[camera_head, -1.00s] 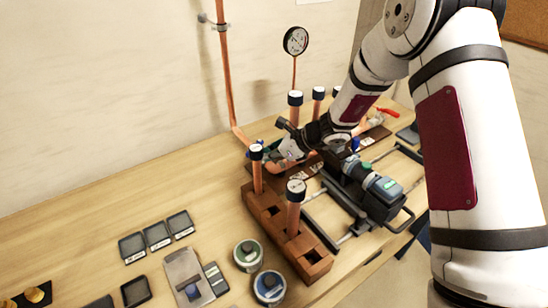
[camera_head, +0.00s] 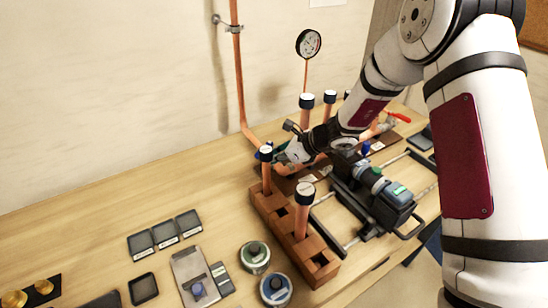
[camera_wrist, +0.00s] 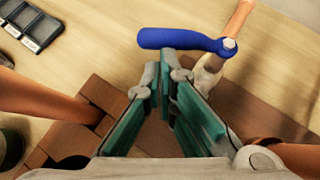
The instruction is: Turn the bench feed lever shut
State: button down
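A blue lever handle (camera_wrist: 185,40) lies crosswise just beyond my fingertips in the wrist view. Its right end is bolted to a pale valve body (camera_wrist: 208,72) on a copper pipe (camera_wrist: 238,18). My gripper (camera_wrist: 160,72) points at the handle's underside edge with its green-padded fingers drawn together at the tips, nothing visible between them. Whether the tips touch the handle is unclear. In the head view my gripper (camera_head: 284,156) is low over the bench behind the wooden block, and the lever is mostly hidden there.
A wooden block (camera_head: 268,208) with upright capped copper tubes stands close by my gripper. A black clamp machine (camera_head: 372,190) is to its right. A red lever (camera_head: 397,116) is farther back, and a gauge (camera_head: 308,43) rises behind. Small trays (camera_head: 165,233) and tins (camera_head: 254,256) sit front left.

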jog(key=shift+a, duration=0.25)
jog(key=shift+w+a, duration=0.15)
jog(key=shift+a, duration=1.75)
jog(key=shift+r, duration=0.1)
